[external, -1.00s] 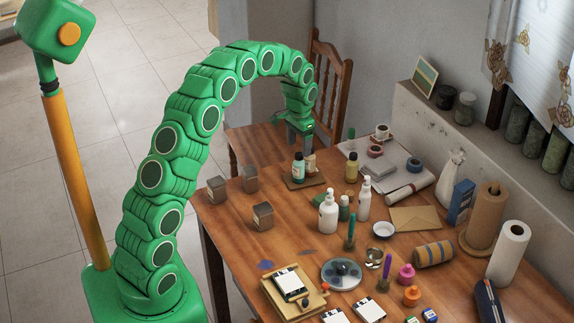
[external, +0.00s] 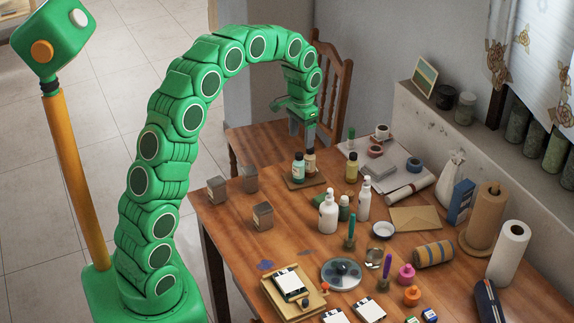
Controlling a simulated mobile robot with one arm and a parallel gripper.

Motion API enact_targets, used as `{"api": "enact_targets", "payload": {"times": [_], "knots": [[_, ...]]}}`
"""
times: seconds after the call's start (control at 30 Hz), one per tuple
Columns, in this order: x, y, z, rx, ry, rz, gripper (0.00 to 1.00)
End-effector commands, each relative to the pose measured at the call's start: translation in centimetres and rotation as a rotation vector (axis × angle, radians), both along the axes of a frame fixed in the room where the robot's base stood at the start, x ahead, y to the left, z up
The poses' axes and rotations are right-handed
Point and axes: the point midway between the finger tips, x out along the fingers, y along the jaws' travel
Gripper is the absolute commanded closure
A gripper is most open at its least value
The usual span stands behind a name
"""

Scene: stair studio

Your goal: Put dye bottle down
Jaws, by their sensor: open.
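My gripper (external: 302,140) is open, pointing down over the back part of the wooden table. Just below its fingers, a beige bottle with a dark cap (external: 310,164) stands upright on a small brown mat (external: 300,183). A teal bottle with a dark cap (external: 298,170) stands upright beside it, in front and to the left, on the same mat. One fingertip overlaps the beige bottle's cap in the picture; I cannot tell whether they touch. I cannot tell which bottle is the dye bottle.
A yellow bottle (external: 351,169) stands right of the mat. Several dark tins, one of them a front tin (external: 263,217), stand to the left. White pump bottles (external: 328,213) are in front. Bare wood (external: 235,228) shows at the left front. A chair (external: 333,80) stands behind.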

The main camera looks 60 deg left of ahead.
Motion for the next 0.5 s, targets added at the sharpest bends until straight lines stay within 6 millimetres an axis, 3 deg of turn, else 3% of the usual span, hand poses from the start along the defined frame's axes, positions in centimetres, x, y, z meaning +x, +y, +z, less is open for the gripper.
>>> {"api": "enact_targets", "payload": {"times": [0.1,0.5], "knots": [[-1.8,-3.0,1.9,-0.004,0.004,-0.017,0.29],[-9.3,-11.3,6.2,-0.013,0.035,-0.059,0.29]]}}
